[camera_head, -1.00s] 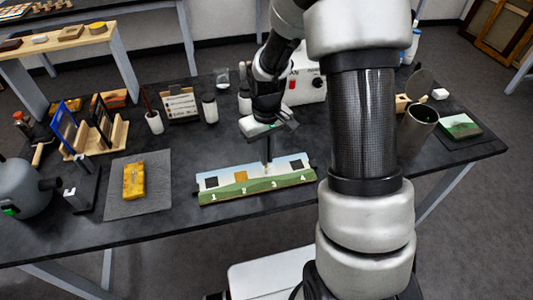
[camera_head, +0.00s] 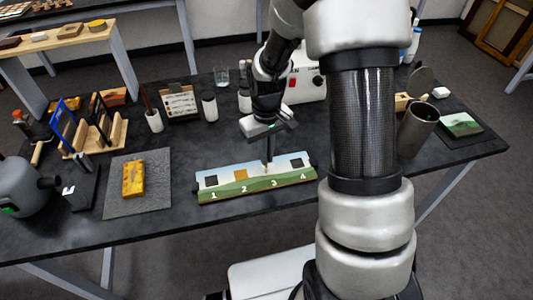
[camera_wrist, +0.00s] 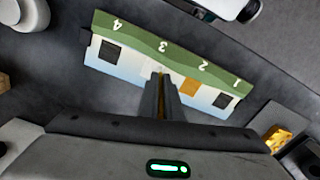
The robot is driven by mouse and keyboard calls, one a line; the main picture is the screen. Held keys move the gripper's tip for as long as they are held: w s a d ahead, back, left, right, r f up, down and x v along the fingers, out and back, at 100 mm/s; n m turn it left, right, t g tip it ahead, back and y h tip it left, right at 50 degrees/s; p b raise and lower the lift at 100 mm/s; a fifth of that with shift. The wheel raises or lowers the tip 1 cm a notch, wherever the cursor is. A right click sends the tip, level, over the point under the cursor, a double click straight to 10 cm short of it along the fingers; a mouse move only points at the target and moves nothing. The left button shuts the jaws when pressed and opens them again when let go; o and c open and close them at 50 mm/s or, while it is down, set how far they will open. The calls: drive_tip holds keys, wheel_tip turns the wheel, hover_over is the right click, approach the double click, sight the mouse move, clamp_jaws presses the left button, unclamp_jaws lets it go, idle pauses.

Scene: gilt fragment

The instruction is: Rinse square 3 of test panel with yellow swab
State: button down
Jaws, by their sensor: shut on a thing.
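The test panel (camera_head: 225,192) lies on the dark table, a long painted board with a green band numbered 1 to 4. It also shows in the wrist view (camera_wrist: 138,40), upside down. Squares 1 (camera_wrist: 222,101) and 4 (camera_wrist: 109,51) are dark and square 2 (camera_wrist: 189,86) is orange-brown. Square 3 is mostly hidden by my fingers; a pale patch shows at its place. My gripper (camera_head: 269,158) points down over square 3, shut on a thin yellowish swab (camera_wrist: 161,79) largely hidden between the fingers (camera_wrist: 164,90). Whether its tip touches the panel I cannot tell.
A yellow block (camera_head: 133,180) lies on a grey mat (camera_head: 122,205) to the left. A white machine (camera_head: 305,85), small bottles and a wooden rack (camera_head: 112,140) line the back. Table in front of the panel is clear.

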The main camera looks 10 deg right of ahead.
drive_tip(key=shift+d, duration=0.15)
drive_tip(key=shift+d+f, duration=0.15)
drive_tip(key=shift+d, duration=1.05)
drive_tip(key=shift+s+a, duration=0.1)
drive_tip(key=shift+a, duration=1.25)
drive_tip(key=shift+d, duration=0.15)
drive_tip(key=shift+d, duration=1.2)
drive_tip(key=shift+a, duration=1.35)
